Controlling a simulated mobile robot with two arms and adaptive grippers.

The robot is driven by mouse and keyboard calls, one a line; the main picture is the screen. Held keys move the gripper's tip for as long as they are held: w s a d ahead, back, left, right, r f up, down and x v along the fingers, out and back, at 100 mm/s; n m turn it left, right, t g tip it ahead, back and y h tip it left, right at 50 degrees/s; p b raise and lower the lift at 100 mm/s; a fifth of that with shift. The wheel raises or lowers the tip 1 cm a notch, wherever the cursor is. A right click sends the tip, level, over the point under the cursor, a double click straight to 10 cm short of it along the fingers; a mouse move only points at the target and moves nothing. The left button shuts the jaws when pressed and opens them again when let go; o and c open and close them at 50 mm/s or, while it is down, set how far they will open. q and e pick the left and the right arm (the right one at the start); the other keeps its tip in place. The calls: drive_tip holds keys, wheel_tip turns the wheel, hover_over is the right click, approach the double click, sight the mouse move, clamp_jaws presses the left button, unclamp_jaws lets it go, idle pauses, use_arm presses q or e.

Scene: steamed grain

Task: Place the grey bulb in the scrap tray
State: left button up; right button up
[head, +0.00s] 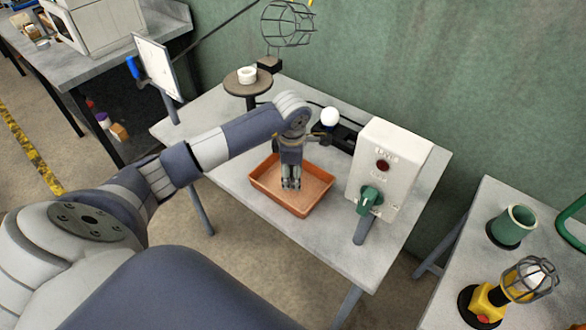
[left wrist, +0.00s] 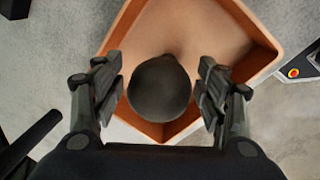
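The grey bulb (left wrist: 160,88) is dark and round in the left wrist view, over the floor of the scrap tray. The scrap tray is a shallow orange-brown tray (head: 262,192) on the grey table; its rim also shows in the left wrist view (left wrist: 120,30). My left gripper (head: 291,185) points down inside the tray's outline. Its fingers (left wrist: 160,92) stand on either side of the bulb with a narrow gap at each side. The bulb cannot be made out in the head view. I cannot tell whether it touches the tray floor. My right gripper is not in view.
A white bulb (head: 330,117) stands behind the tray. A white control box (head: 394,165) with a green knob (head: 369,200) stands to the right. A round stand (head: 240,88) bears a white ring. A caged yellow lamp (head: 490,298) and green cup (head: 514,224) are on the right table.

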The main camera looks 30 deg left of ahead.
use_arm(q)
drive_tip(key=shift+r, duration=0.65)
drive_tip(key=r, duration=0.3)
drive_tip(key=s+r+b, duration=0.1)
drive_tip(key=r, duration=0.2)
drive_tip(key=r+b, duration=0.1)
drive_tip(key=r, duration=0.2)
drive_tip(key=shift+s+d+r, duration=0.2)
drive_tip(key=shift+d+r, duration=0.1)
drive_tip(key=shift+d, duration=0.1)
drive_tip(key=shift+s+r, duration=0.15)
drive_tip(key=shift+r, duration=0.5)
drive_tip(key=shift+f, duration=0.1)
